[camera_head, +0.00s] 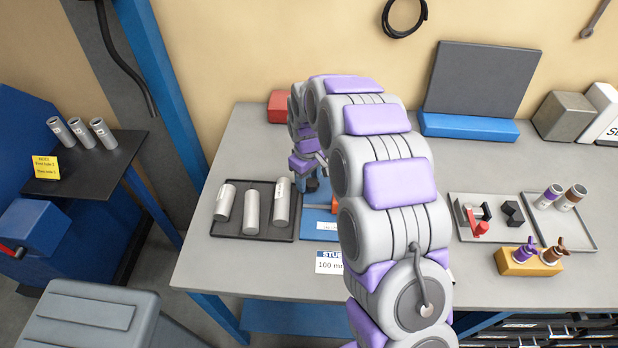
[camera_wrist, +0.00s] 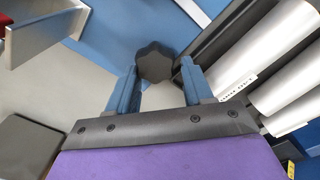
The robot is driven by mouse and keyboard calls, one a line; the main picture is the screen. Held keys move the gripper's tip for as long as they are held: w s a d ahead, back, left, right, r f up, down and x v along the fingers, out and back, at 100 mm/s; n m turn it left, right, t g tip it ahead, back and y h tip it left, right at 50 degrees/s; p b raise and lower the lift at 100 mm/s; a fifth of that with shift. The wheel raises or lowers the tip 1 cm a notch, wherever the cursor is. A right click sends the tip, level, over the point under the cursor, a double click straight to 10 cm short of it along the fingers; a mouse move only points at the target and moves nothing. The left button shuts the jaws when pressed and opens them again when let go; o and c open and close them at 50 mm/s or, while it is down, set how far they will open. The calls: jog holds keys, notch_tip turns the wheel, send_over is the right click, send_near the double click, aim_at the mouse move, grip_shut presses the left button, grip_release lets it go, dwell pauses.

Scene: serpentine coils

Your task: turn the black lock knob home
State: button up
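The black lock knob (camera_wrist: 154,63) shows in the wrist view as a dark, lobed knob just at my fingertips. My gripper (camera_wrist: 159,66) has its two blue fingers apart, one on each side of the knob. A narrow gap seems to show on the right side; whether the left fingertip touches the knob is hard to tell. In the head view my gripper (camera_head: 312,183) is low over the blue fixture plate (camera_head: 318,222), and my arm hides much of that fixture. How far the knob is turned cannot be seen.
A dark tray (camera_head: 265,234) with grey cylinders lies left of the fixture, close beside my gripper. A red block (camera_head: 282,106) stands behind.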

jog(key=shift+a, duration=0.15)
jog(key=shift+c, duration=1.4)
jog(key=shift+s+d, duration=0.2)
jog(key=shift+d, duration=0.45)
jog(key=shift+c, duration=0.9)
jog(key=shift+a, duration=0.1)
jog(key=shift+r+m+p, duration=0.15)
jog(key=shift+m+p, duration=0.25)
jog(key=shift+p, duration=0.05)
jog(key=shift+w+r+m+p, duration=0.1)
jog(key=shift+m+p, duration=0.7)
jog(key=shift+m, duration=0.1)
jog(key=shift+w+m+p, duration=0.1)
jog(key=shift+m+p, duration=0.95)
jog(key=shift+m, duration=0.55)
